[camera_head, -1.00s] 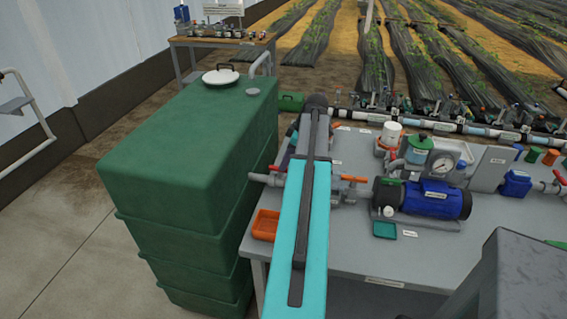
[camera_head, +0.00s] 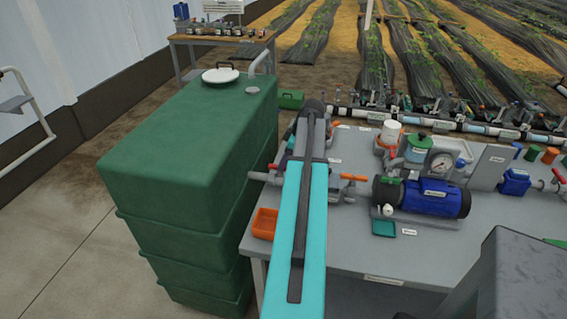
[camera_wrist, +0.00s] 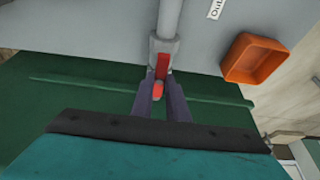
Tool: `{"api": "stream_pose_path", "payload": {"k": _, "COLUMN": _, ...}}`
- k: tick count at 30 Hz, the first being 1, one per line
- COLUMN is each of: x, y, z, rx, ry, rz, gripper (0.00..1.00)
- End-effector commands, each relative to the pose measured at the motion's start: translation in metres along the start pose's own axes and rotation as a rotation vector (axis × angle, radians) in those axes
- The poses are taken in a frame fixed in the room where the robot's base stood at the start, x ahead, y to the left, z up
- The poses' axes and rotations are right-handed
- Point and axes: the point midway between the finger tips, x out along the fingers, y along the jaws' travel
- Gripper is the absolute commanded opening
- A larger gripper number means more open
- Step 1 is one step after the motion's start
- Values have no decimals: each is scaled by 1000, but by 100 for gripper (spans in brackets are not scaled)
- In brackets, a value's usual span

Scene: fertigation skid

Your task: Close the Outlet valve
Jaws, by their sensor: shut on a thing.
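The Outlet valve shows in the wrist view as a grey body (camera_wrist: 164,46) on a grey pipe, with a red lever handle (camera_wrist: 162,65). A cut-off label beginning "Out" (camera_wrist: 215,9) lies beside the pipe. The red handle points roughly along the pipe, toward my gripper (camera_wrist: 160,91). My two dark fingers stand on either side of the handle's end and are shut on it. In the head view, my arm hides the gripper; a red handle (camera_head: 273,167) shows left of the arm at the bench's tank end.
An orange tray (camera_wrist: 254,59) sits beside the valve. The big green tank (camera_head: 185,150) stands close on the left of the bench (camera_head: 345,250). A blue pump (camera_head: 430,198) and other fittings stand to the right. Another valve with an orange handle (camera_head: 354,177) is right of my arm.

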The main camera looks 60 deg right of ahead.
Motion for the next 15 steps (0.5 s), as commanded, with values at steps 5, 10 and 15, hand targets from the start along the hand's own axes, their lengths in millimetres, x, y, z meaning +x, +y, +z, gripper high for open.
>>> {"api": "stream_pose_path", "payload": {"k": 5, "x": 0, "y": -1, "z": 0, "rx": 12, "ry": 0, "rz": 4, "gripper": 0}}
{"api": "stream_pose_path", "payload": {"k": 10, "x": 1, "y": -2, "z": 0, "rx": 50, "ry": 0, "rz": 20, "gripper": 0}}
{"api": "stream_pose_path", "payload": {"k": 15, "x": 1, "y": -4, "z": 0, "rx": 123, "ry": -1, "rz": 51, "gripper": 0}}
